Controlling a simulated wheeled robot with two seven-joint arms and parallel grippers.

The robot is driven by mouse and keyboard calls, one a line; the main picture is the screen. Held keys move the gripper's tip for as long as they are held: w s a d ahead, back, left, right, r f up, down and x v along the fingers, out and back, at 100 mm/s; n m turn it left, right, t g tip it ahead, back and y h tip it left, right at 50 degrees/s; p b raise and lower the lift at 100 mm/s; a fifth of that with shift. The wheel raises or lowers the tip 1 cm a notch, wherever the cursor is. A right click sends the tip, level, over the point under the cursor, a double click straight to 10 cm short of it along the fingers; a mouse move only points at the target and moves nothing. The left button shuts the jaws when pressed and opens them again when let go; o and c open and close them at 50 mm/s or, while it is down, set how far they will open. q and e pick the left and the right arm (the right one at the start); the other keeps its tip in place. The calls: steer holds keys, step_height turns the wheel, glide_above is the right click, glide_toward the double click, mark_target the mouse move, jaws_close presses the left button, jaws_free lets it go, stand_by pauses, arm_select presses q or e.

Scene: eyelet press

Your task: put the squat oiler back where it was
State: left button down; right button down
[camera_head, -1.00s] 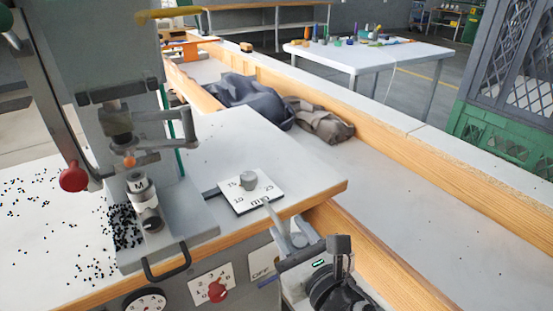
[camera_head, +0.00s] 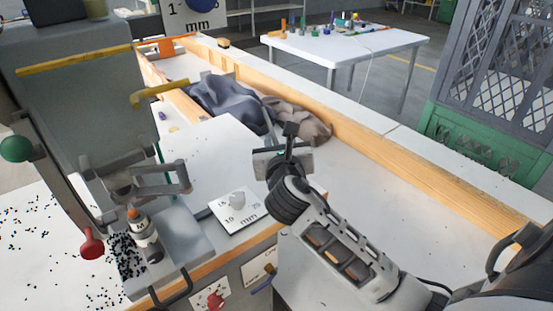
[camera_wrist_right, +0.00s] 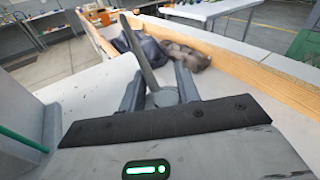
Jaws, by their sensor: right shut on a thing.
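The squat oiler (camera_wrist_right: 163,98) is grey, with a long thin spout (camera_wrist_right: 141,52) rising from it in the right wrist view. It sits between the two fingers of my right gripper (camera_wrist_right: 161,88), which are shut on it. In the head view my right gripper (camera_head: 283,160) is over the bench near its right edge, in front of the dark cloths; most of the oiler is hidden behind it. A thin grey piece (camera_head: 268,120), probably the spout, shows beyond. My left gripper is not in view.
The eyelet press (camera_head: 85,100) stands at left, with red (camera_head: 91,243) and green (camera_head: 16,148) knobs. A numbered mm plate (camera_head: 238,212) lies on the bench. Black eyelets (camera_head: 125,255) are scattered at left. Dark (camera_head: 230,100) and brown cloths (camera_head: 300,118) lie behind. Bare surface (camera_head: 375,190) is at right.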

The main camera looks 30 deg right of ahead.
steer(key=shift+w+d+f+b, duration=0.35)
steer(key=shift+w+d+f, duration=0.2)
steer(key=shift+w+f, duration=0.85)
steer(key=shift+w+d+f+b, duration=0.4)
steer(key=shift+w+f, duration=0.45)
steer(key=shift+f, duration=1.1)
steer(key=shift+w+d+f+b, duration=0.25)
steer(key=shift+w+d+f, duration=0.4)
steer(key=shift+w+f, duration=0.75)
steer(key=shift+s+f, duration=0.3)
steer(key=shift+f, duration=0.15)
steer(key=c, duration=1)
jaws_free()
steer(key=v, duration=1.2)
steer(key=shift+s, duration=0.1)
